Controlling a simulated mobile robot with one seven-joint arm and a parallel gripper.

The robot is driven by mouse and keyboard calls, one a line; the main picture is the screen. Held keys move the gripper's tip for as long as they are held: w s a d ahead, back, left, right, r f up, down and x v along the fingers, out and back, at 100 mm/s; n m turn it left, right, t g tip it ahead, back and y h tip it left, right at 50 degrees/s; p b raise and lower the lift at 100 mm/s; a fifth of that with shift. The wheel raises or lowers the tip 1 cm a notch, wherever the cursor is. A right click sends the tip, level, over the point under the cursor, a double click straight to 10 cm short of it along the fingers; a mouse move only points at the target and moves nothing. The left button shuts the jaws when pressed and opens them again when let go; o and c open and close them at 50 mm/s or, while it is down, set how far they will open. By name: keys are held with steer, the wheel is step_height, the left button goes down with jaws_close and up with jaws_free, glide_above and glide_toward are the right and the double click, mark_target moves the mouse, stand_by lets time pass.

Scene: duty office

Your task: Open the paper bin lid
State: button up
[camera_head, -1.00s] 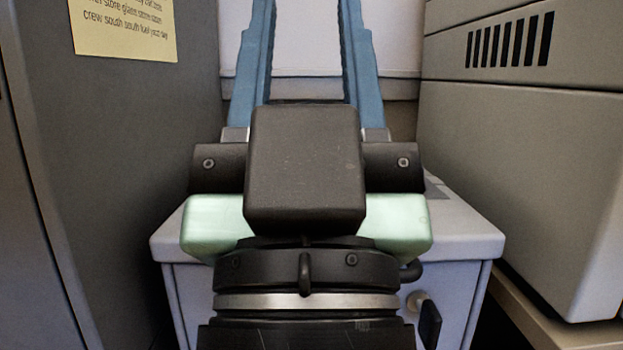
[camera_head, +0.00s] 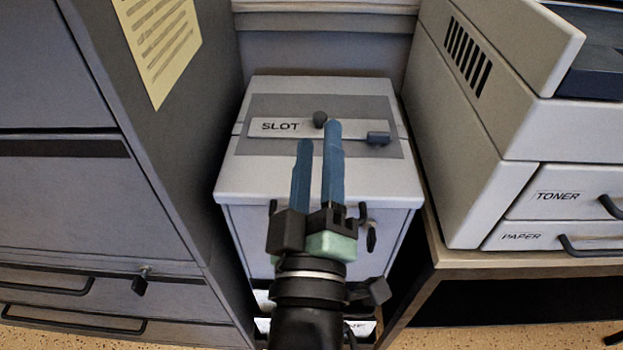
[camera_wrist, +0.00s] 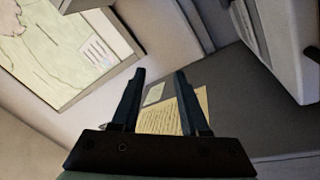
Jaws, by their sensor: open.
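The paper bin (camera_head: 240,190) is a pale grey box between a dark cabinet and a printer. Its top carries a darker grey panel with a light strip marked SLOT (camera_head: 280,126). A dark round knob (camera_head: 320,118) sits at the strip's middle, and a small blue-grey tab (camera_head: 378,138) at its right end. My gripper (camera_head: 319,138) is open, its two blue fingers pointing away over the bin's top. The right fingertip overlaps the strip just below the knob; I cannot tell whether it touches. The gripper also shows in the wrist view (camera_wrist: 160,74), with nothing between its fingers.
The dark grey cabinet (camera_head: 175,140) stands close on the left, with a yellow note (camera_head: 160,40) on its side. The printer (camera_head: 470,130) stands on a wooden table (camera_head: 440,255) close on the right. A wall closes off the back.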

steer(key=s+a+f+n+g+p, duration=0.1)
steer(key=s+f+n+g+p, duration=0.4)
steer(key=s+f+n+p, duration=0.5)
steer(key=shift+m+y, duration=0.4)
steer(key=shift+m, duration=0.3)
steer(key=w+f+b, duration=0.1)
steer(key=w+f, duration=0.1)
steer(key=w, duration=0.2)
steer(key=w+f+b, duration=0.1)
steer(key=w+b, duration=0.1)
steer(key=w, duration=0.2)
steer(key=w+f+b, duration=0.1)
steer(key=w+f, duration=0.1)
steer(key=w, duration=0.2)
steer(key=shift+f, duration=0.35)
jaws_close()
steer(key=shift+a, duration=0.1)
